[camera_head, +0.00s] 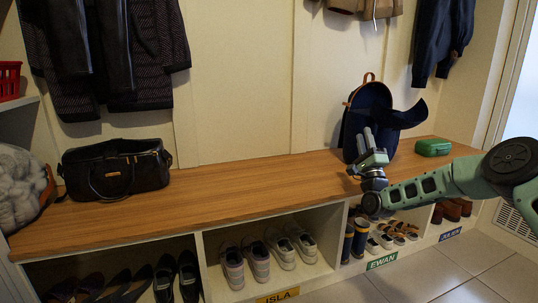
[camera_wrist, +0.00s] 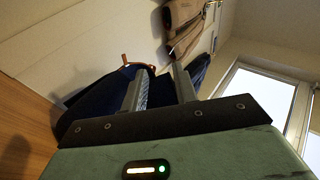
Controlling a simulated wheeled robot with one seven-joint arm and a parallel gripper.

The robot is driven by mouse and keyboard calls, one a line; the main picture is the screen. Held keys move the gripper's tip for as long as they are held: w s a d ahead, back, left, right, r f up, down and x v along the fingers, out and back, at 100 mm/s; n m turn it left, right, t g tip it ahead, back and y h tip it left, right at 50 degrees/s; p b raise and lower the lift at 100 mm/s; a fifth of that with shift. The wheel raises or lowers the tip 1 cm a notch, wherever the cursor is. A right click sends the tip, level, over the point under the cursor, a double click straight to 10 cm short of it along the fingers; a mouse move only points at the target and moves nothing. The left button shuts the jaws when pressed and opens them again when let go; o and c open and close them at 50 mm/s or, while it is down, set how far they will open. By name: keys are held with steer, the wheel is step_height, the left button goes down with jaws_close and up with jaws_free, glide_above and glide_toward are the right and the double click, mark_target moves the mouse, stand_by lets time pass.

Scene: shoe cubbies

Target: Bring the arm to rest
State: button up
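My gripper (camera_head: 368,133) is above the wooden bench, in front of the dark blue backpack (camera_head: 358,107), with its fingers pointing up. In the wrist view my gripper (camera_wrist: 160,72) has its two fingers apart, with nothing seen held between them. The backpack also shows behind the fingers in the wrist view (camera_wrist: 95,98). My green arm reaches in from the right edge of the head view. I cannot tell how far the gripper is from the backpack.
The wooden bench (camera_head: 240,188) runs above cubbies of shoes. A green box (camera_head: 433,147) stands right of the backpack. A black handbag (camera_head: 115,170) is at left. Coats (camera_head: 115,50) hang above. The bench middle is clear.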

steer(key=s+a+r+n+g+y+p, duration=0.15)
steer(key=a+n+g+y, duration=0.35)
steer(key=a, duration=0.5)
steer(key=s+a+r+n+g+y+p, duration=0.1)
steer(key=s+a+r+n+g+y, duration=0.2)
steer(key=a+n, duration=0.5)
steer(key=s+a+f+n+g+p, duration=0.25)
steer(key=s+a+n+g, duration=0.25)
steer(key=s+a+g, duration=0.55)
steer(key=s+d+f+n+g+h+p, duration=0.1)
steer(key=s+d+n+g+h, duration=0.25)
steer(key=s, duration=1.05)
steer(key=s+d+n+g+h+p, duration=0.25)
steer(key=s+d, duration=0.25)
steer(key=s, duration=0.8)
steer(key=s+d+f+n+g+h+p, duration=0.1)
steer(key=s+d+n+g+h, duration=0.2)
steer(key=s, duration=1.1)
step_height(320, 180, up, 38)
steer(key=s+d+p, duration=0.1)
steer(key=p, duration=3.6)
steer(key=shift+d+f+t, duration=0.2)
steer(key=shift+f+t, duration=0.05)
steer(key=shift+t, duration=0.1)
